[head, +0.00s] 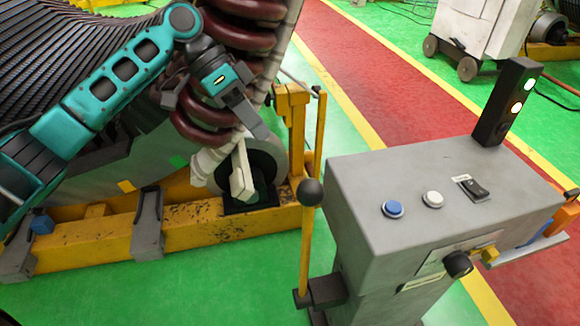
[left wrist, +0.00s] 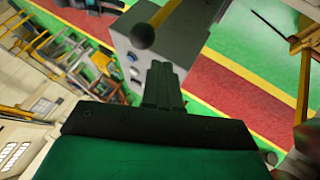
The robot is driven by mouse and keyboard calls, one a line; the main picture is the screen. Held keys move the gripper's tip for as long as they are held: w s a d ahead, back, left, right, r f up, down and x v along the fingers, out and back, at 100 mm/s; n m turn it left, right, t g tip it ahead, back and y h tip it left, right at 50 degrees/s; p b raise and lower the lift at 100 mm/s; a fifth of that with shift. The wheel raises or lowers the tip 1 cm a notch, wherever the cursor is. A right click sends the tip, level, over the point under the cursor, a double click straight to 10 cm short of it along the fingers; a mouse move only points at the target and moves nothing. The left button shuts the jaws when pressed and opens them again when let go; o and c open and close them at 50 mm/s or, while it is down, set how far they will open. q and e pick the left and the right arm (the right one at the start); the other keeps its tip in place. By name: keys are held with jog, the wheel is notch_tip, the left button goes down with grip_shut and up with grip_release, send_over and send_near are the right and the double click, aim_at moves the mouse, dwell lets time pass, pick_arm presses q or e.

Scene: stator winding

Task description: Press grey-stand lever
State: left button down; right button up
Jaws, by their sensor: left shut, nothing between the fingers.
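The grey stand (head: 440,185) is at the right in the head view, and it also shows in the left wrist view (left wrist: 180,35). Its lever is an upright yellow rod (head: 305,250) with a black ball knob (head: 311,192), on the stand's left side. In the left wrist view the knob (left wrist: 143,37) appears just beyond my fingertips. My left gripper (head: 261,131) is shut and empty, up and left of the knob, apart from it in the head view. Its closed fingers (left wrist: 162,75) point toward the stand in the left wrist view. My right gripper does not show.
A blue button (head: 393,209), a white button (head: 432,199) and a black switch (head: 474,188) are on the stand's top, with a signal light (head: 508,100) behind. The big machine with dark red coils (head: 205,110) is close to my left arm. Green floor lies between its yellow base (head: 190,232) and the stand.

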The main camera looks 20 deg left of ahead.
pick_arm(q)
jog(key=shift+f, duration=0.1)
jog(key=b+x, duration=0.1)
jog(key=x, duration=0.9)
jog(key=shift+s, duration=0.1)
dwell(0.4)
